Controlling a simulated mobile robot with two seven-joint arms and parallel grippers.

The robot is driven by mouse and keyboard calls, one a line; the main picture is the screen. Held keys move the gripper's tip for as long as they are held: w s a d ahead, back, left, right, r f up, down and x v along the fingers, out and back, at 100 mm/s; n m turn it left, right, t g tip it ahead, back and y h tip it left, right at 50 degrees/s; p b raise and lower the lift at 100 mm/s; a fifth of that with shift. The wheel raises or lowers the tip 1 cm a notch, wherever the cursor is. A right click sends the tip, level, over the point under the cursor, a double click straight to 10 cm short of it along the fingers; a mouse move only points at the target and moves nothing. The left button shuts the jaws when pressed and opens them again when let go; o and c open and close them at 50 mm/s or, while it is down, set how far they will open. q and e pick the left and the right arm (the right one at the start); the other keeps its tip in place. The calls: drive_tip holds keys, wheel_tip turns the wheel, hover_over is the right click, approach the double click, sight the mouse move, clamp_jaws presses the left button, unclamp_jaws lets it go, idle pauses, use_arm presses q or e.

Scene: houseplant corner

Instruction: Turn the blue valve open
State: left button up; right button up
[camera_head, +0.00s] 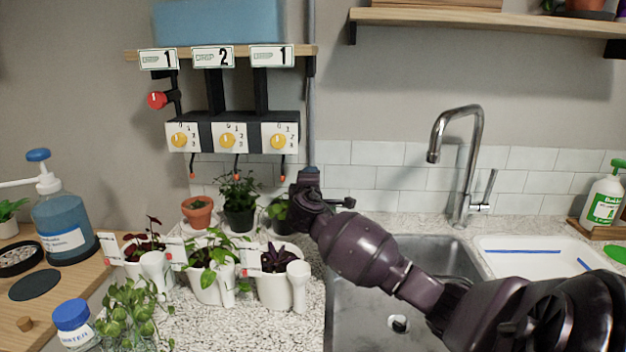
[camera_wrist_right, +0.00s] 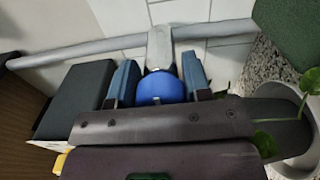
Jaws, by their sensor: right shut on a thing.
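My right gripper (camera_head: 306,180) reaches in from the right to the grey pipe (camera_head: 312,90) on the wall. In the right wrist view my right gripper (camera_wrist_right: 160,82) has its two fingers closed on either side of the blue valve (camera_wrist_right: 160,90). The rounded blue handle sits between them, in front of a grey valve body (camera_wrist_right: 160,46) on the pipe. In the head view the gripper largely hides the valve, so its turn angle cannot be told. My left gripper is in neither view.
Drip dials (camera_head: 229,139) and a red knob (camera_head: 157,100) hang left of the pipe. Potted plants (camera_head: 278,285) crowd the counter below the gripper. A sink (camera_head: 400,270) with a tall faucet (camera_head: 470,150) is at right. A blue pump bottle (camera_head: 62,228) stands at left.

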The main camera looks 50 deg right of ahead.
drive_tip(key=shift+f, duration=0.1)
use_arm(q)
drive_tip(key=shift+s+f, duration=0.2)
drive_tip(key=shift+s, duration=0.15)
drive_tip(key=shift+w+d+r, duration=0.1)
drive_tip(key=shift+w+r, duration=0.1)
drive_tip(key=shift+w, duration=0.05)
use_arm(e)
drive_tip(key=o, duration=0.7)
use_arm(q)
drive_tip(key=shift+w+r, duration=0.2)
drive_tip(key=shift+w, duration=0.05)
use_arm(e)
drive_tip(key=shift+o, duration=0.9)
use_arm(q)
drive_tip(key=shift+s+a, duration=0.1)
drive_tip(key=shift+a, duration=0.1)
use_arm(e)
drive_tip(key=shift+s, duration=0.1)
